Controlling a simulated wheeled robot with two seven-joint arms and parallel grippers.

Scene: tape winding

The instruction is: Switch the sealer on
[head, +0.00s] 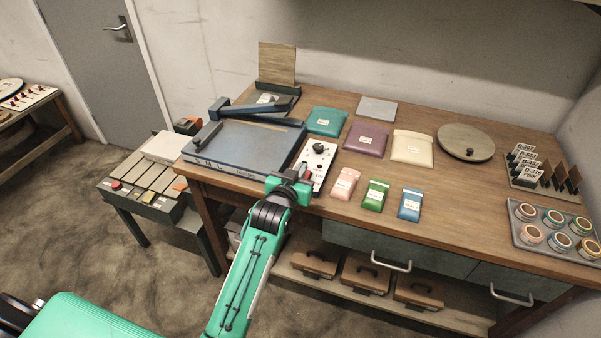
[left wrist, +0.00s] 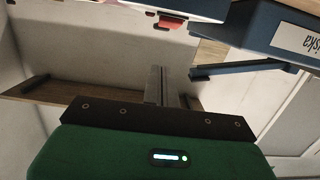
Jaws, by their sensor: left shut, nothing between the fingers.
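The sealer (head: 243,143) is a blue-grey flat machine with a hinged arm, at the left of the wooden table. Beside its right edge lies a white control panel (head: 318,158) with a black knob and small marks. My left gripper (head: 304,174) is shut and empty at the near end of this panel, covering part of it. In the left wrist view the shut fingers (left wrist: 162,86) point toward a red switch (left wrist: 168,22) on the panel's edge, with a gap in the picture. Whether the switch is on cannot be told. My right gripper is not in view.
Teal (head: 326,121), purple (head: 367,139) and cream (head: 412,147) pouches lie right of the panel. Pink (head: 344,183), green (head: 376,193) and blue (head: 410,204) packets lie along the front. A round board (head: 466,142) and a tray of jars (head: 520,232) stand farther right.

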